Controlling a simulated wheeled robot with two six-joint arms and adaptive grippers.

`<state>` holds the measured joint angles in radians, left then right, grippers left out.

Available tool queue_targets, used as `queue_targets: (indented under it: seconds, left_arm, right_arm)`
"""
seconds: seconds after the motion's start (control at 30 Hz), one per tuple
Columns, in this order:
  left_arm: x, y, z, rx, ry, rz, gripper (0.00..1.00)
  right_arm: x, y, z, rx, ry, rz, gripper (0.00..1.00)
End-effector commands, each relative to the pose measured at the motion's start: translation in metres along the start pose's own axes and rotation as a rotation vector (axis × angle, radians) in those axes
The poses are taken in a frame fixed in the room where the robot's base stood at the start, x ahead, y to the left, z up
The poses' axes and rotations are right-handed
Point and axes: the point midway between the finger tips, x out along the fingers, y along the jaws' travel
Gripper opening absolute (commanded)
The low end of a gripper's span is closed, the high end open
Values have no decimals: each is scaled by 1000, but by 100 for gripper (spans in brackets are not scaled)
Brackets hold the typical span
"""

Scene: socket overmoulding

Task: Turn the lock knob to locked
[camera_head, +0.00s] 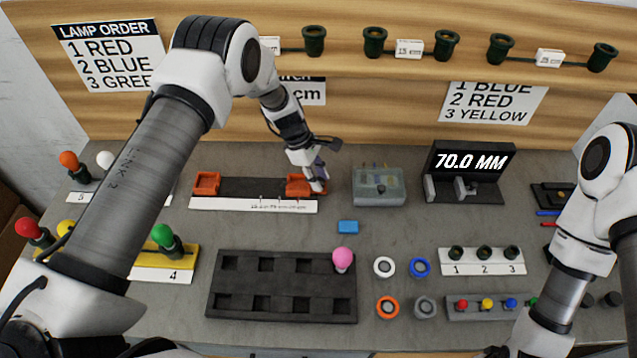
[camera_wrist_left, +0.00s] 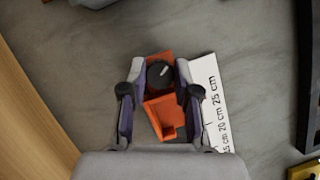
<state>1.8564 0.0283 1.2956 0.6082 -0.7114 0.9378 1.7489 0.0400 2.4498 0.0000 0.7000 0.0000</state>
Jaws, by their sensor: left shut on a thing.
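The lock knob (camera_wrist_left: 160,74) is a round black knob with a pale mark, on top of an orange block (camera_wrist_left: 165,112) in the left wrist view. In the head view that orange block (camera_head: 300,186) is at the right end of a dark fixture with a ruler strip. My left gripper (camera_wrist_left: 159,72) comes down over it, shut on the knob, with one finger on each side. In the head view the left gripper (camera_head: 318,178) hides most of the knob.
A second orange block (camera_head: 206,183) is at the fixture's left end. A translucent box (camera_head: 379,187) stands right of my left gripper, and a blue block (camera_head: 348,227) lies in front. A black tray (camera_head: 282,308) with a pink lamp (camera_head: 342,258) is nearer.

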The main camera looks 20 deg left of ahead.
Motion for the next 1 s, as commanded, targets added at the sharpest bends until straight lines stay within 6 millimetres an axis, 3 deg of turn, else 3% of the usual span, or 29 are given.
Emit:
queue_targets:
  seconds: [0.27,0.3,0.33,0.37,0.77,1.0]
  left_arm:
    - [2,-2,-1,20,2,-13,0]
    - [2,-2,-1,19,2,-13,41]
    - [2,-2,-1,19,2,-13,52]
    - [2,-2,-1,19,2,-13,56]
    - [-2,-1,1,-12,1,3,56]
    - [-7,-4,4,-351,3,139,56]
  right_arm:
    - [1,0,0,0,1,0,40]
    - [1,0,0,0,1,0,40]
    - [1,0,0,0,1,0,40]
    - [1,0,0,0,1,0,40]
    - [-5,0,0,0,1,0,40]
    - [-43,0,0,0,1,0,40]
